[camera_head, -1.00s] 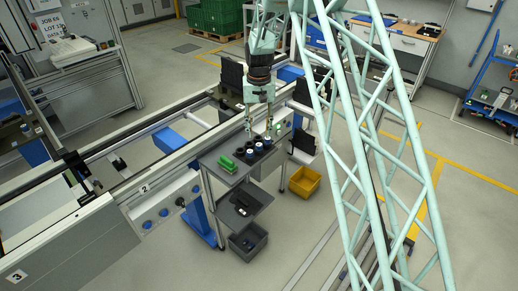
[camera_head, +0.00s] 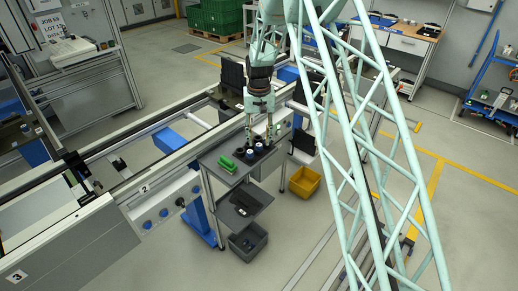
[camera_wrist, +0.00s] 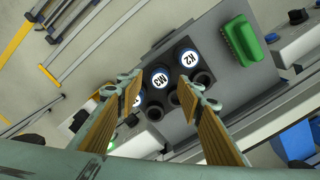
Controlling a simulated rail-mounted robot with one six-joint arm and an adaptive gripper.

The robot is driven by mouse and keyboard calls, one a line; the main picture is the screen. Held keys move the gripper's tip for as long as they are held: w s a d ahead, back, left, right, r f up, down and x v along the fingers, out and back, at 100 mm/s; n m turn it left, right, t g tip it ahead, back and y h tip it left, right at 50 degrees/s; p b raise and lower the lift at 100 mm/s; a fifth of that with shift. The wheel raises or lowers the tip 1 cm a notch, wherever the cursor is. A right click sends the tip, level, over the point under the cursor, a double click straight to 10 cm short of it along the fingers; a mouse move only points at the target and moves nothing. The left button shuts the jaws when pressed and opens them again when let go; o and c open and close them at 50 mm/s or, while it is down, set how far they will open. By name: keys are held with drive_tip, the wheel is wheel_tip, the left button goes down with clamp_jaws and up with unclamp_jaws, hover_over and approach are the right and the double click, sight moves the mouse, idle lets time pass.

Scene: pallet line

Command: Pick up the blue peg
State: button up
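Round pegs with white, blue-ringed tops stand in a dark holder on the cart's grey top. In the wrist view one is marked K2 (camera_wrist: 189,58) and one M3 (camera_wrist: 160,77); a third (camera_wrist: 136,98) is partly hidden by the left finger. In the head view the pegs (camera_head: 250,153) look small and dark blue, and I cannot read their marks. My gripper (camera_head: 259,137) points down at the holder. In the wrist view my gripper (camera_wrist: 160,88) is open, its two fingers spread either side of the M3 peg's area, with nothing clearly held.
A green block (camera_wrist: 245,40) sits on the cart top beside the holder; it also shows in the head view (camera_head: 227,163). A yellow bin (camera_head: 305,182) stands on the floor at right, a grey bin (camera_head: 248,241) below the cart. The conveyor rail (camera_head: 165,175) runs alongside at left.

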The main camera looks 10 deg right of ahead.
drive_tip(key=shift+f, duration=1.05)
drive_tip(key=c, duration=1)
